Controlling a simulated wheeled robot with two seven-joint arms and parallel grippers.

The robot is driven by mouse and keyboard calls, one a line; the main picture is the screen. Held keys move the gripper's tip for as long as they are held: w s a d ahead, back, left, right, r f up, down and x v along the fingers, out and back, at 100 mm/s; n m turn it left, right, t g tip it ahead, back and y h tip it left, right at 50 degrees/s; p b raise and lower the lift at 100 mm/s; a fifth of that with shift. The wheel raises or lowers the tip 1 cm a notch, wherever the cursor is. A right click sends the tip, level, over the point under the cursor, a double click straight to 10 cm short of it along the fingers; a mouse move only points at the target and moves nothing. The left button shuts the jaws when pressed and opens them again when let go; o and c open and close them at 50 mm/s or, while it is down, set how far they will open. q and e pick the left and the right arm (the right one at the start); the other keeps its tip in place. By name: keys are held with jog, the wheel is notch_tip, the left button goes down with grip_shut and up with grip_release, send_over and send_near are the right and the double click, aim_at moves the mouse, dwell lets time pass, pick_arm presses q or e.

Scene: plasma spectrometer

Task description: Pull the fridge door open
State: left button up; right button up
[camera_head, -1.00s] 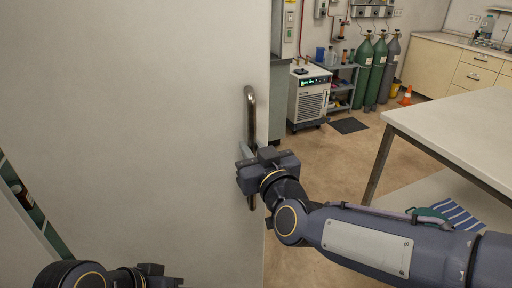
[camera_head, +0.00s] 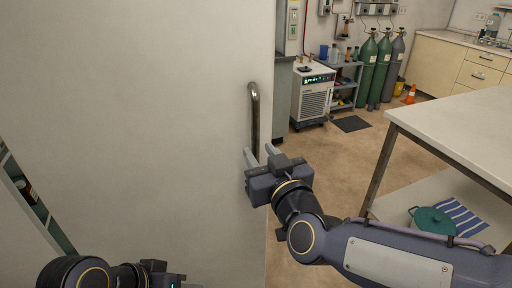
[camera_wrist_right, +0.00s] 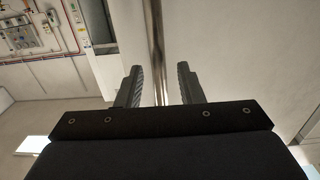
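The fridge door (camera_head: 140,110) is a large pale panel filling the left half of the head view. Its vertical metal handle (camera_head: 254,115) is near its right edge; the gripper hides its lower part. My right gripper (camera_head: 261,153) is open at the handle's lower half. In the right wrist view the handle bar (camera_wrist_right: 157,50) runs between the two spread fingers (camera_wrist_right: 160,88), with space on both sides; I cannot tell how deep it sits. My left gripper (camera_head: 165,274) shows only in part at the bottom, and its fingers are unclear.
A narrow strip with shelf-like contents (camera_head: 35,205) shows left of the door. A white table (camera_head: 460,125) stands at right, with a green pot (camera_head: 433,220) on its lower shelf. A chiller unit (camera_head: 312,95) and gas cylinders (camera_head: 383,70) stand behind.

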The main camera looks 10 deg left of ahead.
jog(key=shift+v, duration=2.1)
